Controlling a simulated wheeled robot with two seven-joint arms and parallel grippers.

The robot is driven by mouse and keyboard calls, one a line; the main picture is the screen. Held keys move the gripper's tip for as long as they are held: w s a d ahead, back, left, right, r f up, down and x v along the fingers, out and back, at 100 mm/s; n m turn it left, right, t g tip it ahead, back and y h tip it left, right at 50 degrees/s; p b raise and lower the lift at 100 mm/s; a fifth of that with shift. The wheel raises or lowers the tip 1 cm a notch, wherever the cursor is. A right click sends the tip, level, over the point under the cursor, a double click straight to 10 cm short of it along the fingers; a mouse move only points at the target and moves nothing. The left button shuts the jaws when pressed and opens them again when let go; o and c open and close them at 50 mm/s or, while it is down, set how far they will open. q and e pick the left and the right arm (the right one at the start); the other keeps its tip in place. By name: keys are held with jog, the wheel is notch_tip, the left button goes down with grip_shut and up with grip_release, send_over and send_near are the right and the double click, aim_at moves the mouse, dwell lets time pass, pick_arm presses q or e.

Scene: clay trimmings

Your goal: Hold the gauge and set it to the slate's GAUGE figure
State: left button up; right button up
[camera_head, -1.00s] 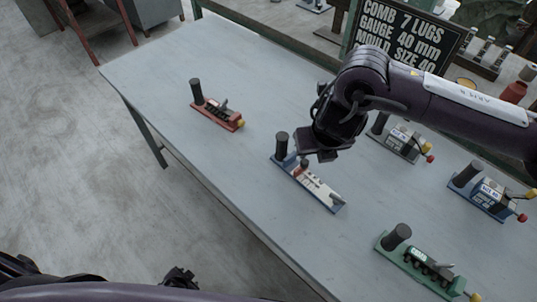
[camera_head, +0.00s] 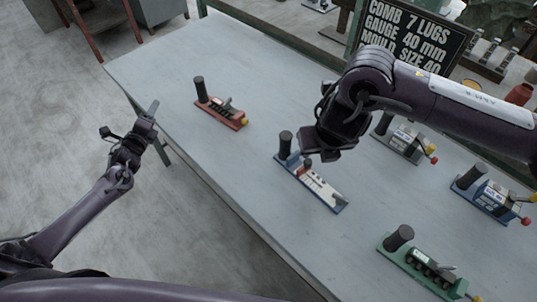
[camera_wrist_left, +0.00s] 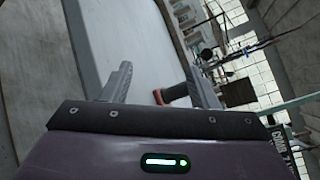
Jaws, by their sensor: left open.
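The gauge (camera_head: 328,194) is a blue base with a pale scale plate, a red slider and a dark upright handle (camera_head: 286,142). It lies on the table in the middle of the head view. The slate (camera_head: 415,37) reads GAUGE 40 mm. My right gripper (camera_head: 318,154) hangs just above and behind the gauge's slider end; its finger gap is unclear, as is any contact. My left gripper (camera_head: 143,122) is open and empty, beyond the table's left edge, well apart from the gauge. Its spread fingers show in the left wrist view (camera_wrist_left: 157,70). The slider's reading is too small to tell.
A red tool (camera_head: 220,112) with a dark handle stands on the table left of the gauge. The table (camera_head: 215,165) is bare between the red tool and gauge.

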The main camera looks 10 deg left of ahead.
pick_arm(q)
jog(key=w+d+r+m+t+h, duration=0.25)
jog(key=d+r+m, duration=0.3)
jog(key=r, duration=0.35)
jog(key=m+g+h, duration=0.3)
jog(key=m+h, duration=0.4)
jog(key=m, duration=0.5)
send_near(283, 141)
jog(key=x, duration=0.4)
jog(key=shift+w+d+r, duration=0.15)
jog(key=shift+w, duration=0.05)
jog(key=x, duration=0.7)
jog(key=shift+w, duration=0.15)
